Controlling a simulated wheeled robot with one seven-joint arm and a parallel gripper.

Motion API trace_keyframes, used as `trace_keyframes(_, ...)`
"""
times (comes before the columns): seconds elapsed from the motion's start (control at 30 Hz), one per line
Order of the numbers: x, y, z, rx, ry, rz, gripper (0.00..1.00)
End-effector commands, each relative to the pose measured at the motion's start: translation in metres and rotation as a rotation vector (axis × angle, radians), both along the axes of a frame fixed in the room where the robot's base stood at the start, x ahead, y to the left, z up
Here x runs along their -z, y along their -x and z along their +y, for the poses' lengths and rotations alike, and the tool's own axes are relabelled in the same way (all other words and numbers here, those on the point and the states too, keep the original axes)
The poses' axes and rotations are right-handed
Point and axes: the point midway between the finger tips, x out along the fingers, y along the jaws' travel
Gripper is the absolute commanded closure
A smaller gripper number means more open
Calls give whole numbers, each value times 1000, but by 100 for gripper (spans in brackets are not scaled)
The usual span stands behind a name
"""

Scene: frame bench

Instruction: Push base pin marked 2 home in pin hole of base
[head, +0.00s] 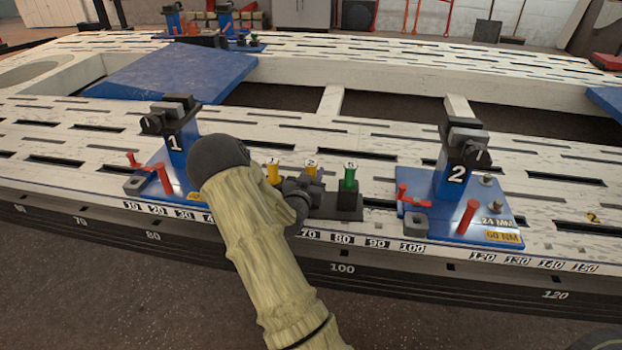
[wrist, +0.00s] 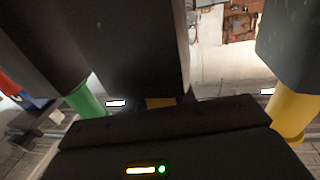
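The yellow pin marked 2 (head: 311,168) stands in the middle of a dark pin rack (head: 345,207), its top showing above my gripper (head: 303,190) in the head view. A small yellow patch between the outer pins (wrist: 160,103) shows in the wrist view; the rest is hidden. My gripper is right at this pin, but its fingers are too dark and covered to tell whether they are closed on it. The blue base marked 2 (head: 450,209) stands to the right on the bench, with red pins on it.
A yellow pin marked 1 (head: 272,170) and a green pin (head: 349,177) stand close on either side of my gripper. The blue base marked 1 (head: 163,178) is to the left. The slotted white bench (head: 375,150) has bare room between the rack and base 2.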

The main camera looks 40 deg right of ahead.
Motion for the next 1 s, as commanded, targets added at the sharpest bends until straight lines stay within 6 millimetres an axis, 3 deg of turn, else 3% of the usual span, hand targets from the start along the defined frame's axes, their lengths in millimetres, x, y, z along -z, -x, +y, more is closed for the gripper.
trace_keyframes(0.37, -6, 0, 0, 0, 1, -2, 100)
trace_keyframes(0.8, -84, 0, 0, 0, 1, -4, 100)
trace_keyframes(1.0, -101, 0, 0, 0, 0, -1, 100)
